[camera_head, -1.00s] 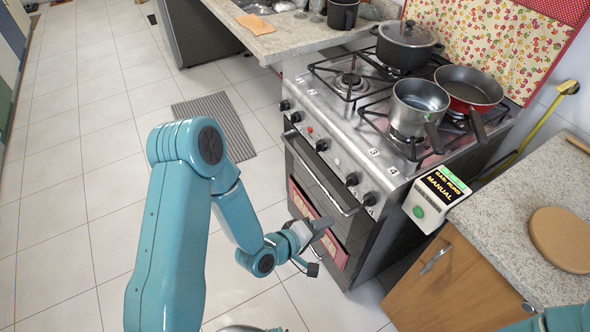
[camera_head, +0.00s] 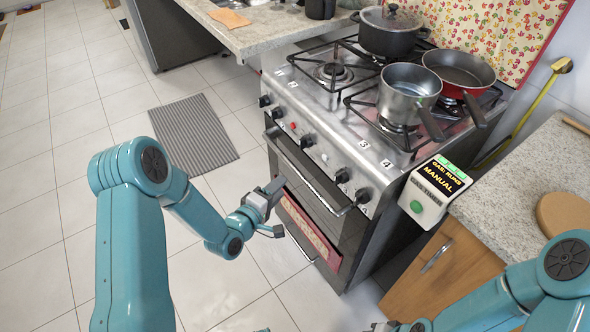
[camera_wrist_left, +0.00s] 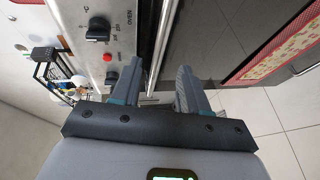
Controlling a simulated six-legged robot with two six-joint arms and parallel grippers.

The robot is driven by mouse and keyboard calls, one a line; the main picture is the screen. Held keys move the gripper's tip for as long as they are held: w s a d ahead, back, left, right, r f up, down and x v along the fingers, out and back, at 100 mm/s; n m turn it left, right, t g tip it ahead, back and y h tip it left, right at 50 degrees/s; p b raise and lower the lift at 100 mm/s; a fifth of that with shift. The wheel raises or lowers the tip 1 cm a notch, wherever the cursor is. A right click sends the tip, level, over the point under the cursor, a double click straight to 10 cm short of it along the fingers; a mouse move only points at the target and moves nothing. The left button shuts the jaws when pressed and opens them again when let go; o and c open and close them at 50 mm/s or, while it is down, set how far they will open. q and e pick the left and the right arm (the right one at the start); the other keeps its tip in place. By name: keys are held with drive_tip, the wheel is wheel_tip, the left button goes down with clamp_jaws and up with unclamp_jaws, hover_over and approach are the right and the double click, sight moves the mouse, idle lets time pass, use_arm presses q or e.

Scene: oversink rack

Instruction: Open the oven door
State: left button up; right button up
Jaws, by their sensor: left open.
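The stove's oven door (camera_head: 318,204) is dark and shut under the knob panel. Its handle (camera_head: 318,182) is a metal bar along the door's top edge; it also shows in the left wrist view (camera_wrist_left: 164,42). My left gripper (camera_head: 274,187) is open in front of the door, near the handle's left part. In the left wrist view, the open fingers (camera_wrist_left: 158,78) point toward the handle, which runs up from the gap between them. I cannot tell if they touch it.
Several knobs (camera_head: 307,141) line the stove front above the handle. A pot (camera_head: 388,32), a saucepan (camera_head: 408,90) and a red pan (camera_head: 460,72) sit on top. A gas timer (camera_head: 432,192) is beside the stove. Floor left of the oven is clear, with a striped mat (camera_head: 193,135).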

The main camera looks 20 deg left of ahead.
sight(296, 169)
use_arm(q)
drive_tip(key=x, duration=1)
drive_tip(key=shift+a, duration=0.1)
clamp_jaws()
